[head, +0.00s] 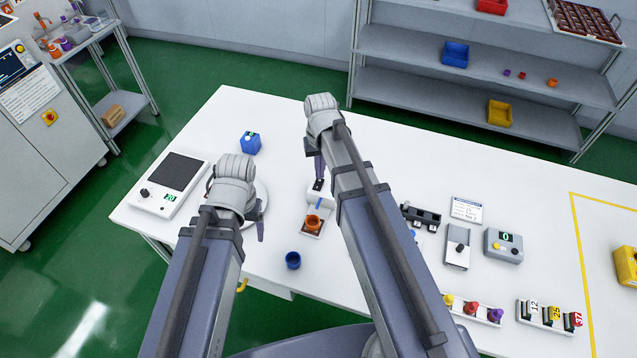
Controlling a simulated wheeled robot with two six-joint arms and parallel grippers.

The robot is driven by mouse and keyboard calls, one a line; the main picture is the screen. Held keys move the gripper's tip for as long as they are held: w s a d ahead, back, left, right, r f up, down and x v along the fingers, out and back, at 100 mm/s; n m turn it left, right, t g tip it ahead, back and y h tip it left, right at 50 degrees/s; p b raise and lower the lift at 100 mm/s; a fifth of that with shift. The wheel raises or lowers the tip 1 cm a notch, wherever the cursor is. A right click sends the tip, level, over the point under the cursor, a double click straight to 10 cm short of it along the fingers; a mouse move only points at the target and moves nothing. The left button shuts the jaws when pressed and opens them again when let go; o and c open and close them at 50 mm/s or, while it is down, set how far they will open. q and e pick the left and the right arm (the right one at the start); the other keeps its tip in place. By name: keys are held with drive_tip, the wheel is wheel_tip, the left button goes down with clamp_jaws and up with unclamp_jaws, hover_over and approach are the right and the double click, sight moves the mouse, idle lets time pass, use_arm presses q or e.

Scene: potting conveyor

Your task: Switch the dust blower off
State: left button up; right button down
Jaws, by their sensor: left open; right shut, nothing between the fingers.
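A small white device (322,195) stands near the middle of the white table, with a black switch (318,185) on top and a blue part facing an orange cup (313,223). It looks like the dust blower, but no label is readable. The switch's on or off position is too small to tell. My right gripper (319,172) is shut and empty, pointing down right at the switch; I cannot tell whether it touches. My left gripper (236,215) is open and empty over a round pale plate (264,207), left of the device.
A scale (170,183) and a blue box (250,142) are on the left. A blue cup (293,261) stands near the front edge. Right of my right arm are a grey switch box (458,247), a display box (503,246) and several racked items. Shelves (480,55) stand behind.

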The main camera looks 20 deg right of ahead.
use_arm(q)
drive_tip(key=shift+f+b, duration=0.85)
use_arm(e)
drive_tip(key=shift+f, duration=0.9)
drive_tip(key=shift+r, duration=0.1)
wheel_tip(320, 180, up, 7)
drive_tip(key=p, duration=0.7)
use_arm(q)
wheel_tip(320, 180, up, 7)
